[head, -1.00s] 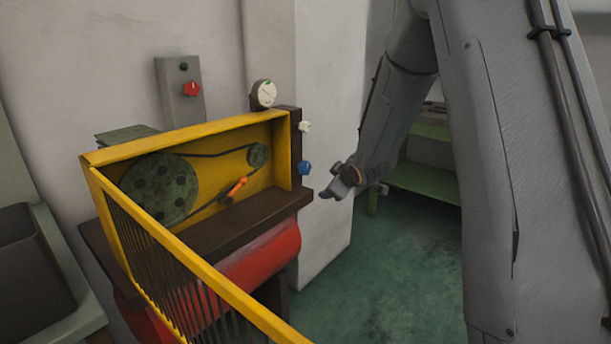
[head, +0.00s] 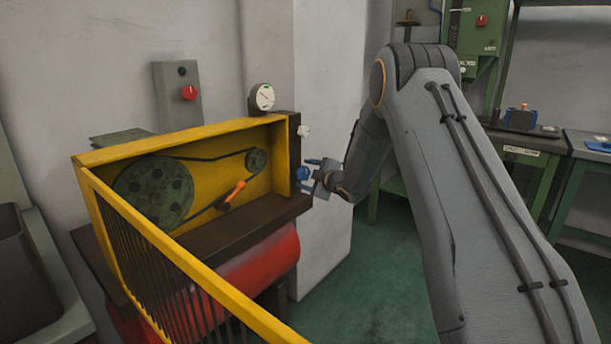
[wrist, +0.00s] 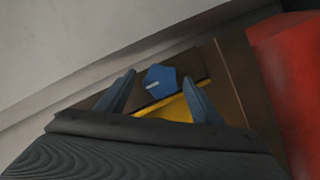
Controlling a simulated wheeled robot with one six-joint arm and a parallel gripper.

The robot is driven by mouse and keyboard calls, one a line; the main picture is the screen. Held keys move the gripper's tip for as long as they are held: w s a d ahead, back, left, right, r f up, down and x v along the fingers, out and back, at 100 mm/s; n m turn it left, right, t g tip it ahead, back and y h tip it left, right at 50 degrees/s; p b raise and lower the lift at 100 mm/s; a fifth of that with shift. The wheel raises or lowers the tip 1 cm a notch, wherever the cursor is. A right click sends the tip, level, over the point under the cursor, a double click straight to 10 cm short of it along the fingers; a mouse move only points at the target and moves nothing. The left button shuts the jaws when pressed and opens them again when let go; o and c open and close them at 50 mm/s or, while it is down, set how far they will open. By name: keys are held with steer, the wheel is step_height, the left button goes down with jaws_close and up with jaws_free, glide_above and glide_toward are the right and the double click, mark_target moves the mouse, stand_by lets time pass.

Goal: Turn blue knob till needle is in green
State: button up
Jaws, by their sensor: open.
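The blue knob (head: 302,173) is on the dark right end of the yellow-framed machine, below a white knob (head: 304,131). In the wrist view the blue knob (wrist: 160,79) is five-sided with a pale mark, and sits between and just beyond my fingertips. My gripper (head: 311,169) is open at the knob; in the wrist view its two blue-grey fingers (wrist: 161,88) stand on either side of it. I cannot tell whether they touch it.
A yellow guard rail (head: 190,270) runs along the machine's front, with a red tank (head: 255,270) below. An orange handle (head: 234,194) is inside the frame. A grey box with a red knob (head: 189,93) is on the wall. Green floor (head: 390,270) is clear at the right.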

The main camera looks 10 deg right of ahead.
steer(key=shift+w+a, duration=0.15)
steer(key=shift+w, duration=0.25)
steer(key=shift+f, duration=0.1)
steer(key=c, duration=1.1)
